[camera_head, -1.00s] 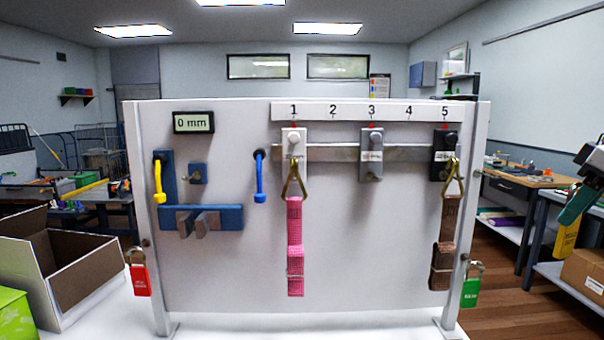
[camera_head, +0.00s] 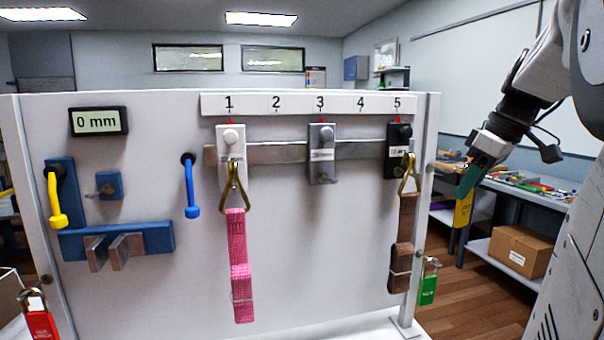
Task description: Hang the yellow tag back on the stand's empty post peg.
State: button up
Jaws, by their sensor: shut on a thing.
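My gripper (camera_head: 474,178), with dark teal fingers, is at the right of the view, beyond the right edge of the stand's board (camera_head: 130,290) in the picture. It is shut on the yellow tag (camera_head: 463,209), which hangs down below the fingers, slightly tilted. The tag's upper end is hidden by the fingers. The stand's right post (camera_head: 424,190) is to the left of the tag, with a clear gap between them. I cannot make out an empty peg on the posts for certain.
A green padlock (camera_head: 428,288) hangs at the right post, and a red padlock (camera_head: 40,324) at the left. A brown strap (camera_head: 403,240) and a pink strap (camera_head: 238,260) hang on the board. A workbench (camera_head: 520,200) with a cardboard box (camera_head: 517,250) stands behind right.

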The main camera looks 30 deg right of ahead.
jog(key=w+d+f, duration=0.1)
jog(key=w, duration=0.5)
jog(key=shift+w+d+f, duration=0.3)
jog(key=shift+f, duration=0.1)
dwell(0.4)
dwell(0.5)
jog(key=o, duration=1.1)
jog(key=shift+c, duration=0.2)
jog(key=v, duration=0.7)
jog(key=shift+s+r, duration=0.2)
jog(key=shift+r, duration=0.15)
